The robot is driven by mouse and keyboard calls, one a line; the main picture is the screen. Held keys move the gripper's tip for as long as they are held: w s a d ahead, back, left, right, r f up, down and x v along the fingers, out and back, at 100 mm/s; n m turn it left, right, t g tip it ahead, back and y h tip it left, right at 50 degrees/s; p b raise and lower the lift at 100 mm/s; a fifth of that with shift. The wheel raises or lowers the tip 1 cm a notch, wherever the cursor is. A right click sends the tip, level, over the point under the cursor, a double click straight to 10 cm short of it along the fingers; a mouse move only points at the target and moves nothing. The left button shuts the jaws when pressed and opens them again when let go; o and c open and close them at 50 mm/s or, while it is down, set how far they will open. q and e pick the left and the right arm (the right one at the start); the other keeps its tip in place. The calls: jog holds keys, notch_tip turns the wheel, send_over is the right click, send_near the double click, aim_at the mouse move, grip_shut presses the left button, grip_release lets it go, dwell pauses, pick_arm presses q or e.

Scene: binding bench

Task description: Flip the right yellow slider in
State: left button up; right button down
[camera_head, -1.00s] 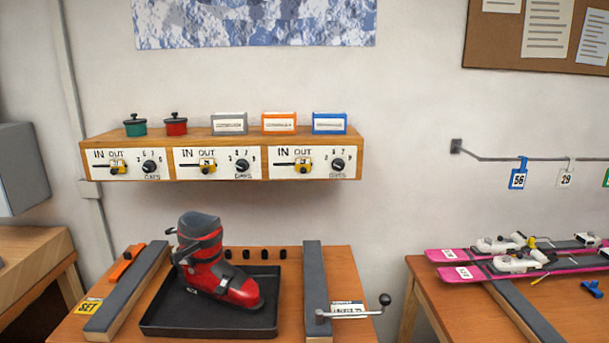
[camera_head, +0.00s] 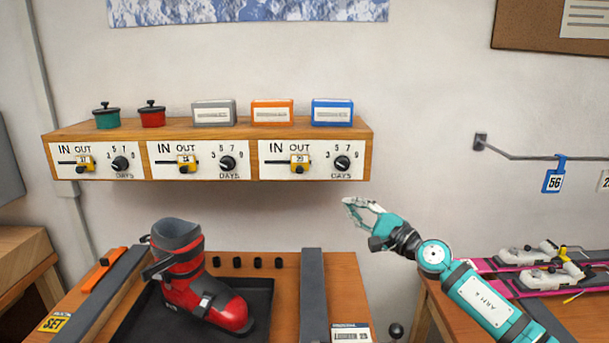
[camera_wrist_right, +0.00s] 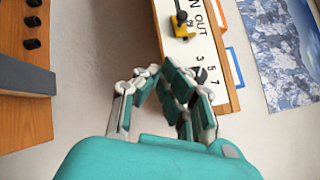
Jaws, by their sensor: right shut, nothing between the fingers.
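The right yellow slider (camera_head: 299,163) sits on a dark horizontal track on the right white panel (camera_head: 318,149), under the word OUT. Bare track shows to its left, under IN. It also shows near the top of the right wrist view (camera_wrist_right: 183,27). My right gripper (camera_head: 354,207) is shut and empty. In the head view it appears below and right of the slider, below the panel's lower edge. In the right wrist view its fingers (camera_wrist_right: 160,75) cover part of the panel and its dial. My left gripper is not in view.
A black dial (camera_head: 342,163) stands right of the slider. Two more panels with yellow sliders (camera_head: 187,163) are to the left. Small boxes (camera_head: 332,112) and pots stand on the shelf. A red boot (camera_head: 195,285) stands in a tray below. The wall under the shelf is clear.

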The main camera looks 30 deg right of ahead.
notch_tip(320, 180, up, 3)
jog(key=a+n+y, duration=0.1)
jog(key=n, duration=0.2)
jog(key=p, duration=0.5)
send_near(306, 170)
jog(key=x, duration=0.4)
jog(key=shift+w+r, duration=0.2)
jog(key=shift+w, duration=0.2)
jog(key=shift+w+a, duration=0.15)
jog(key=shift+w, duration=0.4)
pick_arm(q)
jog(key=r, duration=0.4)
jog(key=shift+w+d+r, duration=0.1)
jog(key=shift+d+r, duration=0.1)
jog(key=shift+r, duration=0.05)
pick_arm(e)
jog(key=w+a, duration=0.1)
jog(key=a, duration=0.1)
jog(key=w+a, duration=0.1)
jog(key=a, duration=0.1)
jog(key=w+a+p, duration=0.1)
jog(key=shift+w+a, duration=0.2)
jog(key=shift+a, duration=0.2)
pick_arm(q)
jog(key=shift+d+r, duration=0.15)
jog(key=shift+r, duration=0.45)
pick_arm(e)
jog(key=shift+d, duration=0.15)
jog(key=shift+f, duration=0.1)
